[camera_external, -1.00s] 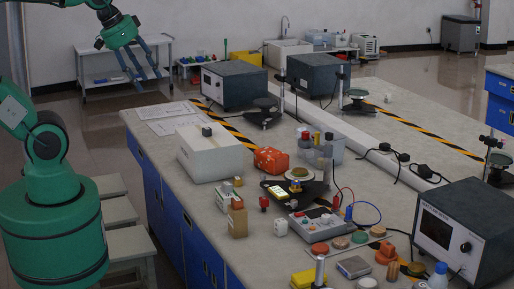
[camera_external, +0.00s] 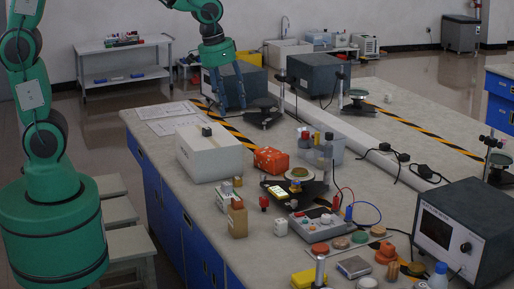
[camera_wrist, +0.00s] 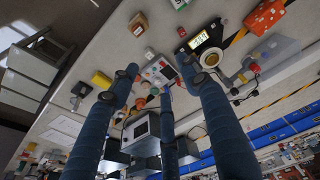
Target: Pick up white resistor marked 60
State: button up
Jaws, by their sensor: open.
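A small white block (camera_external: 280,228) stands on the bench left of the grey meter box, and it may be the white resistor. I cannot read a 60 on it. In the wrist view a small pale block (camera_wrist: 149,53) near the meter box may be the same thing. My gripper (camera_external: 232,104) is open and empty, high over the far left part of the bench, well away from that block. Its blue fingers (camera_wrist: 158,72) spread across the wrist view and hide part of the bench.
The grey meter box (camera_external: 318,224) has red and blue leads.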

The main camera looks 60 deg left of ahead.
jog(key=w+d+f+g, duration=0.1)
jog(key=w+d+f, duration=0.25)
jog(key=f, duration=0.25)
jog(key=w+d+f, duration=0.2)
jog(key=w+f, duration=0.2)
jog(key=f, duration=0.1)
jog(key=g, duration=0.2)
send_over(280, 221)
notch_tip(280, 221, down, 13)
jog(key=shift+d, duration=0.1)
jog(key=shift+f, duration=4.35)
jog(key=shift+b, duration=0.3)
jog(key=shift+f+b, duration=0.45)
jog(key=shift+f, duration=2.1)
jog(key=shift+c, duration=0.2)
